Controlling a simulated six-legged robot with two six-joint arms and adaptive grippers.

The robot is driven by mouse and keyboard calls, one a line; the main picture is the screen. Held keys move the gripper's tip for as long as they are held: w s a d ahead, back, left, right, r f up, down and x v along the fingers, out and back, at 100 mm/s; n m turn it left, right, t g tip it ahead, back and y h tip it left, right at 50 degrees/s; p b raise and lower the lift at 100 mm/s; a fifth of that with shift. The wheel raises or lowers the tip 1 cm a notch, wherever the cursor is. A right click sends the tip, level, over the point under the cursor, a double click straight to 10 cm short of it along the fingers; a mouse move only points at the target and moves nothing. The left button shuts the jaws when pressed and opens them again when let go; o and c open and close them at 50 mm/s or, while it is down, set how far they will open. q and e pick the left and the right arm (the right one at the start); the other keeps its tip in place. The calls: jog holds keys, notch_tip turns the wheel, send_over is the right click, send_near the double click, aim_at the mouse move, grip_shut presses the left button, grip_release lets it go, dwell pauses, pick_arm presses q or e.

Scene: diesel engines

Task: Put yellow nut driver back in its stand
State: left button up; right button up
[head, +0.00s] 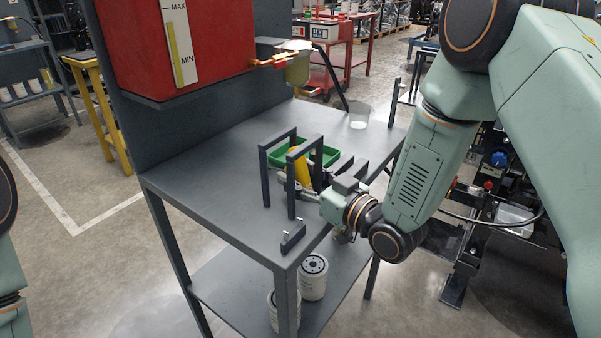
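A yellow object (302,167), which looks like the nut driver's handle, shows among two dark grey upright arches (278,138) on the grey workbench. It looks tilted, and its lower end is hidden. The arches look like a stand, but I cannot tell for sure. My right gripper (322,180) reaches in from the right, low over the bench beside the arches and the yellow object. Its fingers are partly hidden, and I cannot tell whether they touch or hold the yellow object. My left gripper is out of view; only parts of my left arm show at the left edge.
A green tray (327,153) lies behind the arches. A small dark bracket (293,238) stands near the front edge. A clear cup (359,115) stands at the back right. A red tank (200,40) hangs above. White filters (313,278) stand on the lower shelf. The bench's left part is clear.

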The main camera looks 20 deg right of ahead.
jog(key=shift+s+a, duration=0.1)
jog(key=shift+c, duration=0.7)
jog(key=c, duration=0.5)
grip_shut()
